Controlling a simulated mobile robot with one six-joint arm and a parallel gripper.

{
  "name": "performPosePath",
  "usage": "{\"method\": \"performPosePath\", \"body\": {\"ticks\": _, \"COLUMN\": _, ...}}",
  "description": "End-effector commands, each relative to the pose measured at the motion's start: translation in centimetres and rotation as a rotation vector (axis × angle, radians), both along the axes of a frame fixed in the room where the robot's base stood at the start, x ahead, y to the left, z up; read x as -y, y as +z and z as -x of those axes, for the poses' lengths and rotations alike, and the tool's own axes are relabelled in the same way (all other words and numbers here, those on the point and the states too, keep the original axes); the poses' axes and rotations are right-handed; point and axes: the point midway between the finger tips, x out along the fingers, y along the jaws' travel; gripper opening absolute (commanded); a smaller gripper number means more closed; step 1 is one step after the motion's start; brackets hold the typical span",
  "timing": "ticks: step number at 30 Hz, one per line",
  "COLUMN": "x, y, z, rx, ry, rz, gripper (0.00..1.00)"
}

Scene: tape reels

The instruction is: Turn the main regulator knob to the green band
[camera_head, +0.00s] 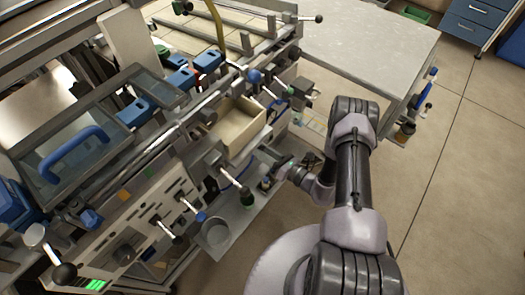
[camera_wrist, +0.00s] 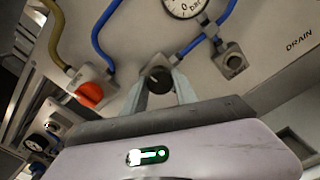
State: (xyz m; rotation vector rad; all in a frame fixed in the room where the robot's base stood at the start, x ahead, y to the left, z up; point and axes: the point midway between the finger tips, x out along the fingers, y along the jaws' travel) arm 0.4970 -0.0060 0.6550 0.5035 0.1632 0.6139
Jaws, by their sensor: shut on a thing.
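A black round knob (camera_wrist: 157,79) with a small pale mark is on the grey panel in the wrist view. I take it for the main regulator knob, though no label on it can be read. The two fingers of my gripper (camera_wrist: 159,88) stand either side of it and are shut on it. A round pressure gauge (camera_wrist: 186,4) marked "0" and "bar" is above it, cut off by the picture's top edge. I cannot make out a green band. In the head view my gripper (camera_head: 281,173) reaches into the machine's lower side, and the knob cannot be made out.
A red knob (camera_wrist: 90,95) on a pale block, with yellow and blue hoses, is left of the black knob. A square fitting (camera_wrist: 232,62) and the word "DRAIN" are at right. In the head view, an open wooden box (camera_head: 238,128) sits above my gripper. The floor at right is clear.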

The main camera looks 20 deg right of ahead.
Motion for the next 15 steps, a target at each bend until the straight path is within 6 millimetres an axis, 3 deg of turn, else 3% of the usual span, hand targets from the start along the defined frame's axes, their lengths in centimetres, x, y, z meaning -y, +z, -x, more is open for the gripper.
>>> {"method": "performPosePath", "body": {"ticks": 15, "x": -0.04, "y": -0.05, "z": 0.07, "rx": -0.283, "ry": 0.001, "rz": -0.388, "gripper": 0.00}}
